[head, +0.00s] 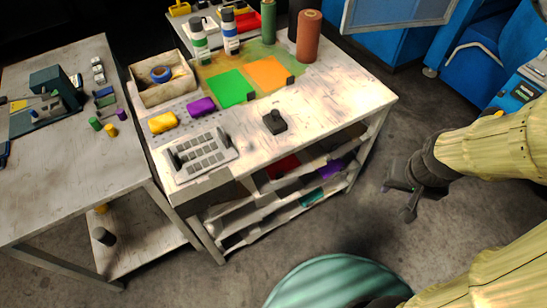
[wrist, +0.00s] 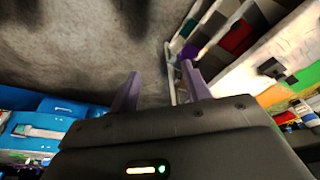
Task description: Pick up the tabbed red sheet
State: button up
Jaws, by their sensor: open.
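A red sheet (head: 284,166) lies in the open shelf under the worktable's top, partly hidden by the shelf edges. A red patch in the wrist view (wrist: 237,36) looks like the same sheet. No tab can be made out on it. Another red piece (head: 243,21) lies at the back by a white tray; I cannot tell whether it has a tab. My gripper (head: 401,202) is open and empty over the floor, right of the worktable and apart from it. Its two fingers (wrist: 163,86) also show in the wrist view, with bare floor between them.
The shelf also holds a purple piece (head: 331,169) and a teal piece (head: 312,197). On the worktable (head: 345,95) are a green sheet (head: 230,88), an orange sheet (head: 270,73), bottles and a black stamp-like block (head: 274,122). A teal round-topped object (head: 335,283) stands in front.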

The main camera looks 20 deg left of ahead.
jog(key=shift+o, duration=0.9)
jog(key=w+a+f+n+t+b, duration=0.2)
jog(key=w+f+b, duration=0.5)
jog(key=f, duration=0.4)
jog(key=shift+a+f+n+t, duration=0.3)
jog(key=shift+a+f, duration=0.05)
jog(key=w+a+f+n+t+y+b, duration=0.1)
jog(key=a+f+n+y+b, duration=0.2)
jog(key=a+f+y+b, duration=0.2)
jog(key=w+a+f+n+t+y+b, duration=0.1)
jog(key=a+f+n+y+b, duration=0.3)
jog(key=a+f+b, duration=0.7)
jog(key=a+f+t+y, duration=0.1)
jog(key=a+f, duration=0.2)
jog(key=f, duration=0.5)
jog(key=shift+w+a+f, duration=0.2)
jog(key=shift+w+f, duration=0.15)
jog(key=shift+w, duration=0.05)
jog(key=shift+t, duration=0.3)
jog(key=shift+b, duration=0.3)
jog(key=b+x, duration=0.1)
jog(key=b, duration=0.3)
jog(key=shift+w+a+f+b, duration=0.2)
jog(key=shift+f+b, duration=0.1)
jog(key=shift+b, duration=0.1)
